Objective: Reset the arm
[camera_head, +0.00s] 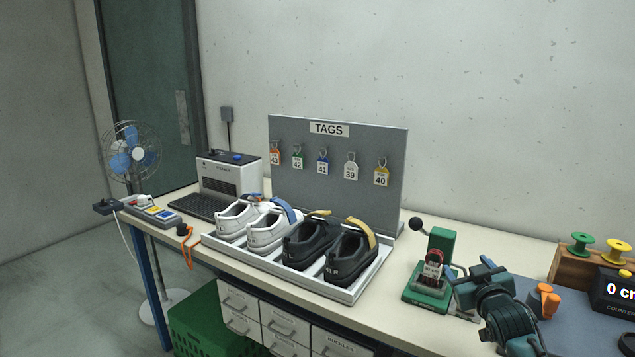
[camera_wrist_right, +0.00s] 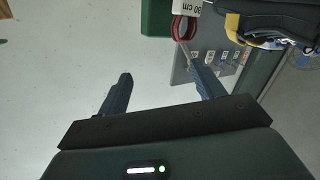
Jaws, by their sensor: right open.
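My right gripper (camera_head: 470,272) is at the right of the bench in the head view, just right of a green press-like tool (camera_head: 442,245) with a black knob. In the right wrist view the same gripper (camera_wrist_right: 160,68) has its two fingers spread, with nothing between them. A dark red looped bundle (camera_head: 433,257) with a white tag stands at the green tool. In the right wrist view the bundle (camera_wrist_right: 179,28) is beyond the right finger, its tag reading "80 cm". I cannot tell whether the finger touches it. My left gripper is not in view.
A white tray (camera_head: 350,290) holds two white and two black shoes. Behind it stands a grey TAGS board (camera_head: 340,190) with several hanging tags. Orange-handled snips (camera_head: 545,298), spools (camera_head: 582,243) and a counter (camera_head: 615,292) are at the right. A fan (camera_head: 132,155) stands at the left.

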